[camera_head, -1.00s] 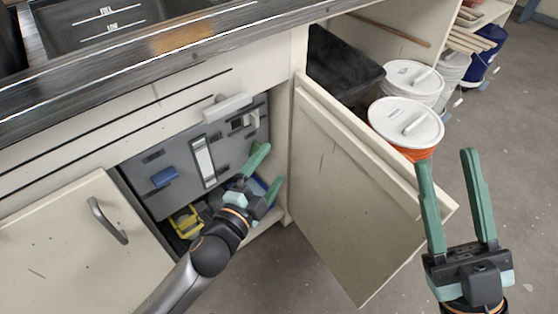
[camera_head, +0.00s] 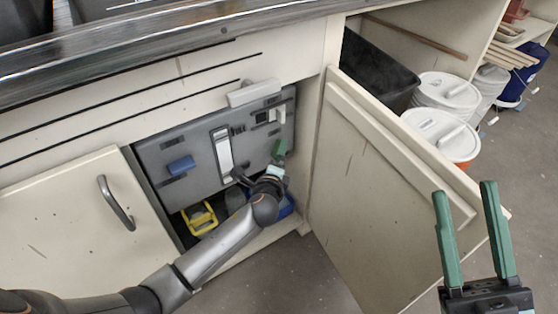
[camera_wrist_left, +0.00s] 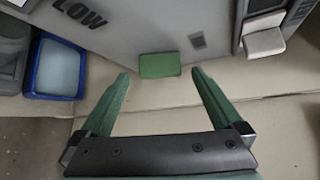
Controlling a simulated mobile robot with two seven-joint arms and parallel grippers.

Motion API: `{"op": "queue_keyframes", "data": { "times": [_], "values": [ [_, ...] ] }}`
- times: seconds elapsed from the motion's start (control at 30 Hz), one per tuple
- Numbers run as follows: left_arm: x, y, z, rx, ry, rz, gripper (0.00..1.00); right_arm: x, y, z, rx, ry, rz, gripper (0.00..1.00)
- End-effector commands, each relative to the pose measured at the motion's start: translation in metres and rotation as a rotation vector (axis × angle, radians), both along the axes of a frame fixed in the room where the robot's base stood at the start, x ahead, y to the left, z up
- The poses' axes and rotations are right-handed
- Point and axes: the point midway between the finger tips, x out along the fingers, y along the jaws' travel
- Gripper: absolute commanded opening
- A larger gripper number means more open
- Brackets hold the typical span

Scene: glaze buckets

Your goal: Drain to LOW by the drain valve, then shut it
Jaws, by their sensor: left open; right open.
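The grey panel (camera_head: 190,150) stands in the open cabinet under the sink. It carries a blue handle (camera_head: 181,165), a white upright strip (camera_head: 223,152) and a pale fitting (camera_head: 268,116) at upper right. My left gripper (camera_head: 278,158) is at the panel's lower right, partly hidden by its own wrist. In the left wrist view it is open (camera_wrist_left: 160,75), with a small green block (camera_wrist_left: 160,65) ahead between the fingertips, apart from them. LOW lettering (camera_wrist_left: 78,12) shows there on grey. Which part is the drain valve I cannot tell. My right gripper (camera_head: 474,235) is open and empty.
The open cabinet door (camera_head: 385,190) stands between my arms. A blue tray (camera_wrist_left: 55,70) and a yellow item (camera_head: 200,218) lie under the panel. White-lidded buckets (camera_head: 440,130) and a black bin (camera_head: 375,70) are behind the door.

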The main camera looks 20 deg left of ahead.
Motion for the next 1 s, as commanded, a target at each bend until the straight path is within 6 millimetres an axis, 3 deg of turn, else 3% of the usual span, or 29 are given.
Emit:
{"op": "queue_keyframes", "data": {
  "times": [0.2,0.57,1.0],
  "values": [
    [0.022,0.003,-0.007,-0.001,-0.001,-0.001,1.00,0.001,0.002,-0.015,-0.013,0.003,-0.005,0.46],
    [0.025,0.004,-0.007,-0.002,0.000,0.000,0.99,0.001,0.002,-0.015,-0.014,0.004,-0.005,0.46],
    [0.025,0.004,-0.007,-0.002,0.000,0.000,0.49,0.001,0.002,-0.015,-0.011,0.005,-0.004,0.46]
  ]
}}
